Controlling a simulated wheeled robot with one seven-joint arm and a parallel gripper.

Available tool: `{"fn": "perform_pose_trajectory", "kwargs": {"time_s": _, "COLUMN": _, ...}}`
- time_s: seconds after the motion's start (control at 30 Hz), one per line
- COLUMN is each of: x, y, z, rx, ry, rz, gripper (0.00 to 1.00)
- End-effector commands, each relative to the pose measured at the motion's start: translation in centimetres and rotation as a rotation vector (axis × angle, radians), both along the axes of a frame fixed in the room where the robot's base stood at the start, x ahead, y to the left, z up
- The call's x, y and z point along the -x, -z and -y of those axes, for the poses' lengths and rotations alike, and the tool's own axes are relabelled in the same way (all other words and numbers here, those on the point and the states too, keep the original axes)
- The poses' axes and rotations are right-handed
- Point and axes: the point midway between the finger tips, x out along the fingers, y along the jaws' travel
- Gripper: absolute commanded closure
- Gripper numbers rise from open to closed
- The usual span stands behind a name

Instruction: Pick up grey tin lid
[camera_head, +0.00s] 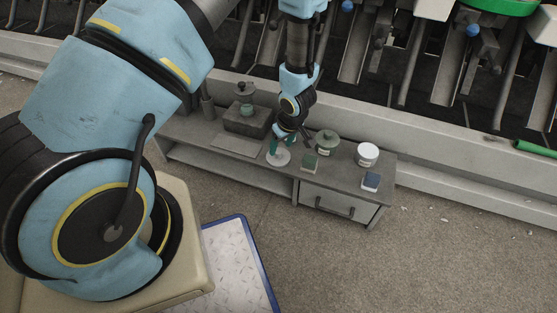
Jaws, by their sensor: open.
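A pale grey round disc (278,159), which looks like the tin lid, lies flat on the low grey bench near its front edge. A jar with a grey-green round top (326,137) stands to the right of my gripper.
Machinery runs behind. The floor in front is mostly clear.

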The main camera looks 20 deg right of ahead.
Motion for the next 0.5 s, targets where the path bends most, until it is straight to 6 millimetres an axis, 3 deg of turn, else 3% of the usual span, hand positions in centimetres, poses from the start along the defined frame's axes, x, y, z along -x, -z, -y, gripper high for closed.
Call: {"fn": "perform_pose_trajectory", "kwargs": {"time_s": 0.5, "x": -2.3, "y": 5.1, "z": 0.2, "rx": 0.001, "ry": 0.0, "rz": -0.002, "gripper": 0.36}}
